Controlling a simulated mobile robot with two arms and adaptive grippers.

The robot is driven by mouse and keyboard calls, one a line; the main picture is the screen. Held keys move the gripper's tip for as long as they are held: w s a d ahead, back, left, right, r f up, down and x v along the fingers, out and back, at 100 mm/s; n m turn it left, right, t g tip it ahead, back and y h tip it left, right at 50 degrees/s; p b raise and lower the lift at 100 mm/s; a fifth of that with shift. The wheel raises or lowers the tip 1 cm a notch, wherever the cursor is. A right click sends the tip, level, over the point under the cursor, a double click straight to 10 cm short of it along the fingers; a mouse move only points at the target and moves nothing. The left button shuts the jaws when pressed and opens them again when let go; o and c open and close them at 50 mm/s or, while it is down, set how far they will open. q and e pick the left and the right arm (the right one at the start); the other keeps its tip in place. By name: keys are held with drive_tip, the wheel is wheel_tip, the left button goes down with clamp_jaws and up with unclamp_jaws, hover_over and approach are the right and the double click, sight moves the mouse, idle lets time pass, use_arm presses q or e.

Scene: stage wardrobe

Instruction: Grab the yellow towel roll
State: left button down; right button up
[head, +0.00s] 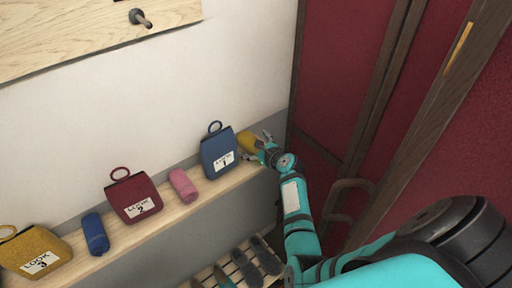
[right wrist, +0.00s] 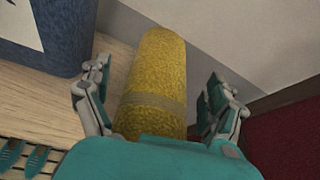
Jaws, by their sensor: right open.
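The yellow towel roll (head: 248,141) lies at the right end of the wooden shelf, beside the blue bag, in the head view. In the right wrist view the yellow towel roll (right wrist: 156,82) fills the middle, with a paler band around it. My right gripper (head: 257,147) is at the roll. In the right wrist view my right gripper (right wrist: 156,92) is open, with one finger on each side of the roll and a visible gap on both sides. The roll's near end is hidden behind the gripper's palm. My left gripper is not in view.
The blue bag (head: 218,153) stands just left of the roll. A pink roll (head: 183,185), red bag (head: 134,197), blue roll (head: 95,234) and yellow bag (head: 35,252) line the wooden shelf (head: 160,218). Shoes (head: 246,267) sit below. The wall is close behind.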

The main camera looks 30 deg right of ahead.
drive_tip(key=c, duration=1.2)
drive_tip(key=shift+c, duration=0.2)
drive_tip(key=shift+r, duration=0.2)
